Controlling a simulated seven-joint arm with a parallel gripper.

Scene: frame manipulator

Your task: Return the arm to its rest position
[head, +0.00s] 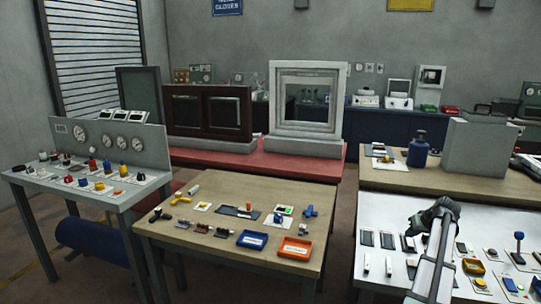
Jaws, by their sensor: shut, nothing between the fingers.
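My arm rises from the lower right edge in the head view, in front of the white table (385,285). My gripper (416,229) is the dark end of the arm, bent over to the left and small in the picture. Its fingers are shut with nothing held. It is above the white table, and its height over the surface is hard to judge.
The white table carries several switches and knobs, including a blue-topped lever (519,240). A wooden table (190,240) with blue (252,239) and orange (295,248) trays stands in the middle. A gauge console (110,143) is left. A blue bottle (418,150) stands behind.

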